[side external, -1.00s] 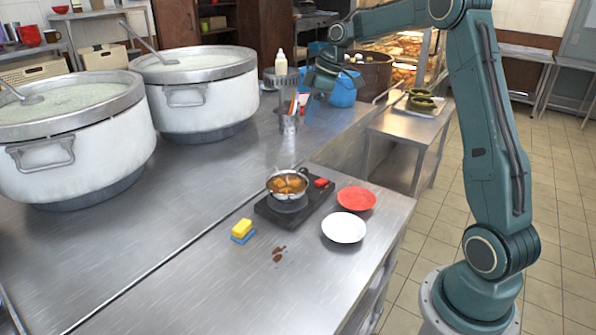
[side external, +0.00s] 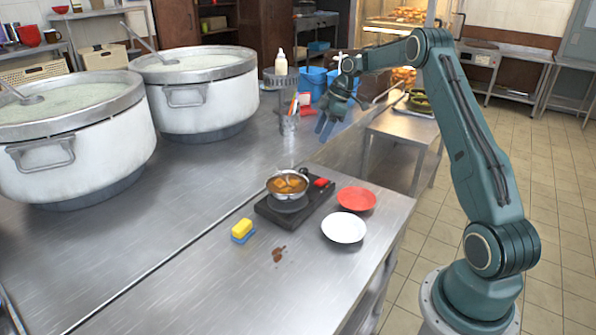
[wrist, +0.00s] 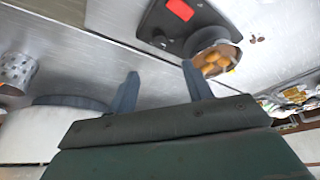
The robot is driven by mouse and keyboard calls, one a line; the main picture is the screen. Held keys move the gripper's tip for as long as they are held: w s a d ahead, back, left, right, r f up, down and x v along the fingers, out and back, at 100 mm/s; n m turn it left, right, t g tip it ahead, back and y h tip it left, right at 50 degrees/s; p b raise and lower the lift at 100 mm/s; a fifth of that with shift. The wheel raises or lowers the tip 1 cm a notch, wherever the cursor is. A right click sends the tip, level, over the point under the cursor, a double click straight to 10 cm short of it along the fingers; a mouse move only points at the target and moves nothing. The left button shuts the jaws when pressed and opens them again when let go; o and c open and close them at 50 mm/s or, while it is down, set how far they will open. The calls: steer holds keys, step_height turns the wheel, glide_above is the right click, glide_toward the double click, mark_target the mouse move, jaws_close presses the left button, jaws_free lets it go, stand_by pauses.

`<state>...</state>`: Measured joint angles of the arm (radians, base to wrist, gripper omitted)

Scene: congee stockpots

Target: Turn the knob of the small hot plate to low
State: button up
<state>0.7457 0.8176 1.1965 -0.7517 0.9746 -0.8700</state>
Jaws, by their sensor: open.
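The small black hot plate (side external: 265,211) stands on the near steel counter with a small steel pot (side external: 288,196) of orange broth and chunks on it. A red patch (side external: 321,182) marks its right end. In the wrist view the hot plate (wrist: 207,18) is at the top, with the red patch (wrist: 180,9) and a small dark knob-like bump (wrist: 160,37) near the pot (wrist: 222,47). Its setting is too small to read. My gripper (side external: 325,129) is open and empty, above the counter behind the hot plate, apart from it. Its spread fingers also show in the wrist view (wrist: 158,74).
A red plate (side external: 356,198) and a white plate (side external: 344,228) sit right of the hot plate. A yellow-and-blue sponge (side external: 242,230) and a brown spill (side external: 279,254) lie in front. A utensil cup (side external: 289,125) stands near my gripper. Two big stockpots (side external: 205,105) fill the left.

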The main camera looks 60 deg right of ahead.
mark_target(304, 170)
steer(key=x, duration=1.3)
steer(key=shift+a+f, duration=0.1)
steer(key=shift+f, duration=0.05)
steer(key=c, duration=1)
